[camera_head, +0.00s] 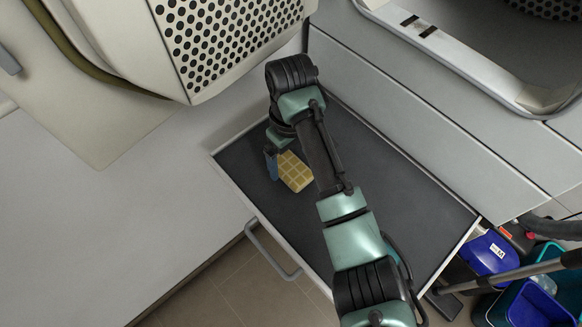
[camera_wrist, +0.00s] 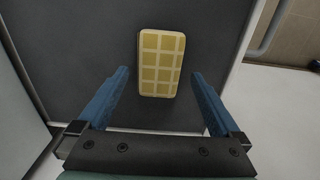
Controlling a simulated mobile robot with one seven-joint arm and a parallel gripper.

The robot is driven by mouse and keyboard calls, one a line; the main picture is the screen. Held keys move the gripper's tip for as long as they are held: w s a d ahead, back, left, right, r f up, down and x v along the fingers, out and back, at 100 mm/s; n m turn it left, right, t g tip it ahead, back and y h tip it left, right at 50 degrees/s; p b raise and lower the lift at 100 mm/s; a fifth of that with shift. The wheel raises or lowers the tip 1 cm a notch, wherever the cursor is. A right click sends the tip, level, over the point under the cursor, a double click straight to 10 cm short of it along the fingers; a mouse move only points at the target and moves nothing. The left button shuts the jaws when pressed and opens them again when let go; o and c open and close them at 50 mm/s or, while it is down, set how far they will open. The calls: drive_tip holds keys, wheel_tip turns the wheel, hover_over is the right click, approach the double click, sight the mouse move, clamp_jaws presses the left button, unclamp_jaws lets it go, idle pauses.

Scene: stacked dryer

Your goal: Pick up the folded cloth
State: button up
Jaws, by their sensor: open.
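The folded cloth (camera_head: 294,172) is a small yellow rectangle with a pale grid pattern. It lies on the dark surface of a pulled-out drawer or shelf (camera_head: 420,205). In the wrist view the cloth (camera_wrist: 161,64) lies beyond and between the two blue fingers, with dark surface showing on both sides of it. My gripper (camera_wrist: 160,82) is open and empty. In the head view my gripper (camera_head: 272,162) is at the left edge of the cloth, and my arm covers part of the surface to its right. I cannot tell the exact height of the fingertips above the surface.
A perforated drum part (camera_head: 225,40) and an open dryer door (camera_head: 480,55) stand above the drawer. A drawer handle (camera_head: 270,252) is at the front. Blue containers (camera_head: 487,255) stand at the lower right. The dark surface around the cloth is clear.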

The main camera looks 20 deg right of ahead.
sight(291, 167)
drive_tip(key=shift+f, duration=1.6)
drive_tip(key=shift+c, duration=0.3)
drive_tip(key=c, duration=1.4)
drive_tip(key=shift+o, duration=0.2)
drive_tip(key=shift+r, duration=0.1)
drive_tip(key=shift+r, duration=0.1)
